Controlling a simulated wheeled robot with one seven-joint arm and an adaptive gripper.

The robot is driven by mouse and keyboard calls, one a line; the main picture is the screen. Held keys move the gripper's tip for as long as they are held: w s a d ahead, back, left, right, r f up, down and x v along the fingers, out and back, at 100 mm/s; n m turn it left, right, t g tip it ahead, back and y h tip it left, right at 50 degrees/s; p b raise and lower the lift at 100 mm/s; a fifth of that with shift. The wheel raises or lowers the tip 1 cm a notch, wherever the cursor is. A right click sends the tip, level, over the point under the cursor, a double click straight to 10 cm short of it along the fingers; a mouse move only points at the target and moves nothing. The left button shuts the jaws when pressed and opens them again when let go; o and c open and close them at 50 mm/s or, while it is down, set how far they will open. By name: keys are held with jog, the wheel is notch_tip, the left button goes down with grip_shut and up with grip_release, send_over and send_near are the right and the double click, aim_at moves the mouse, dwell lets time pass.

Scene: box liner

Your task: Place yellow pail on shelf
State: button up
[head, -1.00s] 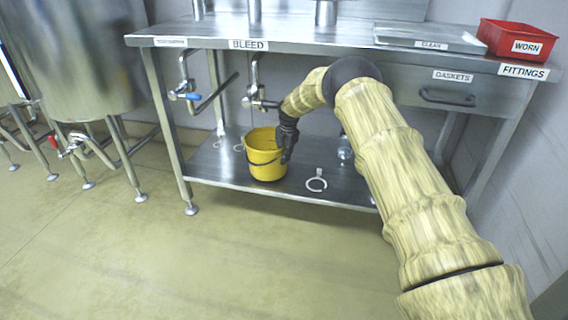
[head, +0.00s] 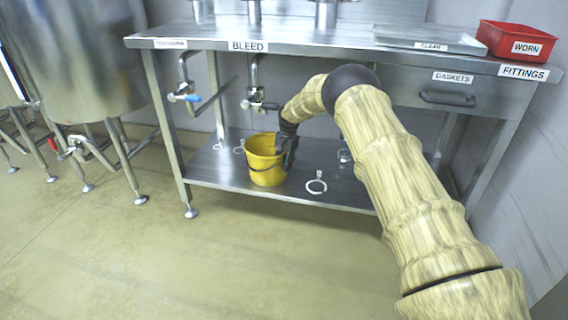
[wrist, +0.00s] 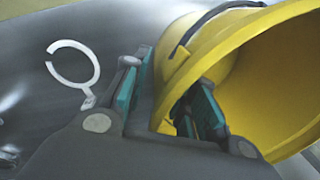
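The yellow pail (head: 264,169) stands upright on the steel lower shelf (head: 222,174) under the bench, with its dark handle hanging across its front. My gripper (head: 285,150) is at the right side of the pail's rim. In the wrist view my gripper (wrist: 165,103) straddles the wall of the pail (wrist: 285,70): one teal-padded finger is outside, the other inside the mouth. The fingers look spread apart, with space around the wall. The far side of the pail's bottom is hidden.
White rings lie on the shelf, one (head: 316,187) right of the pail. Valves and pipes (head: 256,100) hang above and behind it. The bench top (head: 300,33) with its drawer (head: 445,97) overhangs the shelf. A steel tank (head: 85,60) stands at left.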

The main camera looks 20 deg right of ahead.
notch_tip(320, 180, up, 8)
jog(key=p, duration=0.3)
jog(key=shift+s+d+f, duration=0.2)
jog(key=shift+s+d, duration=0.05)
jog(key=shift+s, duration=0.15)
